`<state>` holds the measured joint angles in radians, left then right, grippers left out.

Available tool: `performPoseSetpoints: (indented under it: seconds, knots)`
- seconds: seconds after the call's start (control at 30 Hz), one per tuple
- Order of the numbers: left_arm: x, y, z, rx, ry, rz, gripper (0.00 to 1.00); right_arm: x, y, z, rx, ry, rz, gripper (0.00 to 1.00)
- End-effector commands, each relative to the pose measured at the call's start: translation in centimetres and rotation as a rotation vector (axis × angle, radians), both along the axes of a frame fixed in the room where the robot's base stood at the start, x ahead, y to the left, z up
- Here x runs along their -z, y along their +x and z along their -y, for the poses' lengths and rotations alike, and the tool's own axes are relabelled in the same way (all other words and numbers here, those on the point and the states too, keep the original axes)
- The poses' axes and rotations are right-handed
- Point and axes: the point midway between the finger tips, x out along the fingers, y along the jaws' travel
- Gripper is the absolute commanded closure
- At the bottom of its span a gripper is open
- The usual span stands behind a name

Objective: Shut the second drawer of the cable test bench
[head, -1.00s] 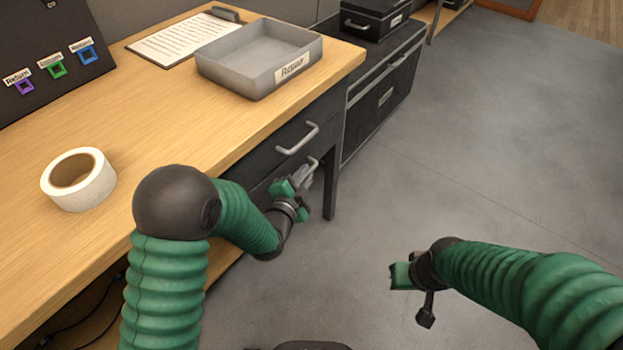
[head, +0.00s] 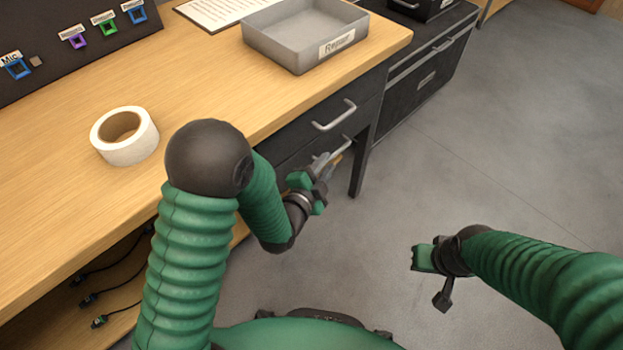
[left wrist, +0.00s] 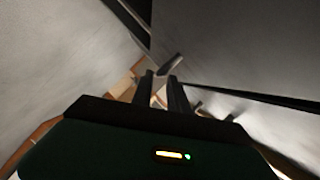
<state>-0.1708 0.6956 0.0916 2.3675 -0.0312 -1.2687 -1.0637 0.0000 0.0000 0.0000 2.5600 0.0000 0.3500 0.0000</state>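The cable test bench (head: 250,130) has two dark drawers on its right front. The upper drawer (head: 350,97) has a pale bar handle (head: 334,115). The second drawer's bar handle (head: 342,146) is just below it, but my left gripper hides most of that drawer's front, so I cannot tell how far it stands out. My left gripper (head: 328,164) is at this handle. In the left wrist view its two fingers (left wrist: 160,95) stand a little apart by a pale bar; a firm hold is unclear. My right gripper (head: 416,258) is over the floor, away from the bench.
A grey tray (head: 272,52) and a white tape roll (head: 124,137) rest on the bench top. A dark cabinet (head: 415,75) stands beyond the bench. Cables (head: 108,300) lie on the lower shelf. The floor (head: 500,160) to the right is clear.

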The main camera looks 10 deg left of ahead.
Motion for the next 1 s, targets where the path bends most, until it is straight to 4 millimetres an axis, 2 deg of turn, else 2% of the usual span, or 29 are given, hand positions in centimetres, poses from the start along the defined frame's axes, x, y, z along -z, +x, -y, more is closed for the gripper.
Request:
performPoseSetpoints:
  seconds: [0.03,0.17,0.2,0.3,0.5,0.67,1.0]
  knots:
    - [-0.7,-1.5,-0.4,0.0,0.002,-0.006,0.8,-1.0,0.0,0.0,0.0,0.0,0.0,1.0]
    - [-1.5,-5.1,-1.5,0.0,0.002,-0.007,0.8,-2.1,0.0,0.0,0.0,0.0,0.0,1.0]
    - [-2.2,-5.5,-1.6,0.0,0.002,-0.011,0.8,-4.1,0.0,0.0,0.0,0.0,-0.001,1.0]
    - [-2.5,-6.8,-2.0,0.0,0.003,-0.014,0.8,-6.6,0.0,0.0,0.0,0.0,0.001,1.0]
    - [-2.5,-9.0,-2.6,0.002,0.003,-0.01,0.8,-9.8,0.0,0.0,0.0,0.0,0.0,1.0]
    - [-2.3,-9.8,-2.8,0.001,0.001,-0.006,0.8,-10.4,0.0,0.0,0.0,0.0,0.0,1.0]
    - [-2.1,-9.8,-2.9,0.001,0.001,-0.004,0.8,-10.2,0.0,0.0,0.0,0.0,0.0,1.0]
